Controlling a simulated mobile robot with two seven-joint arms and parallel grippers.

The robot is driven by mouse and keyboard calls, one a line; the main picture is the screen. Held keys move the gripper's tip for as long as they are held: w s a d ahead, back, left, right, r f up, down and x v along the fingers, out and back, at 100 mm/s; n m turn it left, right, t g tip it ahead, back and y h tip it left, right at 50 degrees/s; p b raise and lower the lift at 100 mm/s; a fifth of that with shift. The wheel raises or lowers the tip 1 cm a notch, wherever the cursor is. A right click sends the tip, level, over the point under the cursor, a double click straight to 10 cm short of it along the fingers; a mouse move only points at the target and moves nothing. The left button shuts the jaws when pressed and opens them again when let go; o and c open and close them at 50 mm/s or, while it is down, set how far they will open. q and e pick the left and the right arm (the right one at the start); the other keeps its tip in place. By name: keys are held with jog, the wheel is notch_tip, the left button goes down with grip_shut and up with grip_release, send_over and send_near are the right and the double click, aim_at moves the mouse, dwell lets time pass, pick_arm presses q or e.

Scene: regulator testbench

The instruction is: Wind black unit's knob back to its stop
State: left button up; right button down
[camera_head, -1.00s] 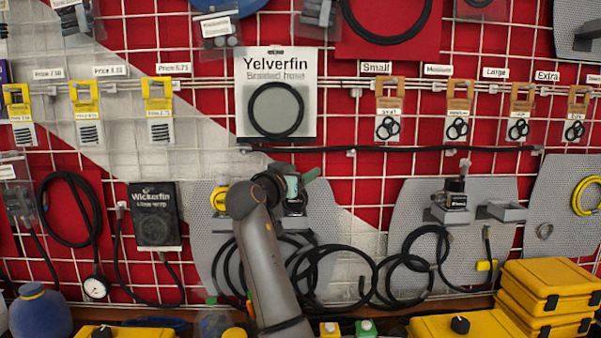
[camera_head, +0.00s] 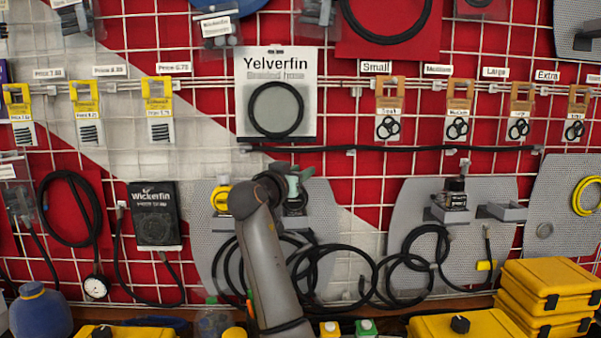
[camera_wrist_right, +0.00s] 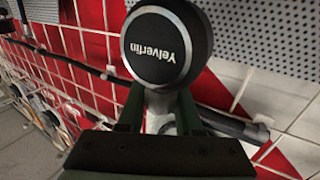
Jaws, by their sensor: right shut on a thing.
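The black unit (camera_head: 295,208) is on a grey perforated panel, left of centre in the head view, mostly hidden behind my right arm and gripper. In the right wrist view its round black knob (camera_wrist_right: 167,45) shows close up, with "Yelverfin" upside down on its face and a silvery part (camera_wrist_right: 158,108) below. My right gripper (camera_head: 298,182) is at this unit. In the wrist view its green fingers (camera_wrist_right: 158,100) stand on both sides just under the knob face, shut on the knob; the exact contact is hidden. My left gripper is not in view.
A yellow-knobbed unit (camera_head: 220,198) sits just left of my right gripper. Another dark unit (camera_head: 455,195) is on a panel to the right. Black hoses (camera_head: 345,275) loop below. Yellow cases (camera_head: 550,285) are stacked at lower right.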

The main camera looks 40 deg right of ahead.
jog(key=shift+t, duration=0.3)
